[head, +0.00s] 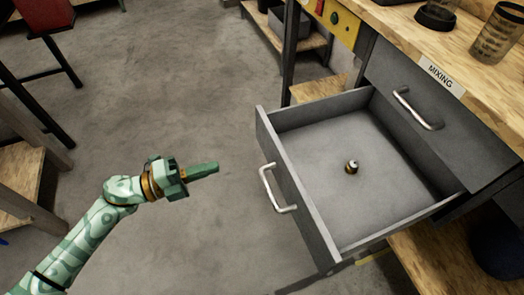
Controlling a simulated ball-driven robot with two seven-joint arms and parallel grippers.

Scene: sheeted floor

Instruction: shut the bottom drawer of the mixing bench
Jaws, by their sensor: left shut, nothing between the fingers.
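The grey bottom drawer (290,195) of the mixing bench is pulled well out toward the left. Its silver bar handle (276,188) is on the front face. A small round object with a pale top and brassy base (352,167) lies inside on the drawer floor. The upper drawer (442,130), under the MIXING label (440,76), looks shut. My left gripper (214,168) is shut and empty, left of the bottom drawer's handle and apart from it, with its fingers pointing right. My right gripper is not in view.
The wooden bench top (455,40) carries a ribbed see-through cup (497,34) and a dark round holder. A wooden shelf (440,265) lies below the drawers. A red container (44,14) and a dark stand are at left. Bare concrete floor (175,75) is clear between.

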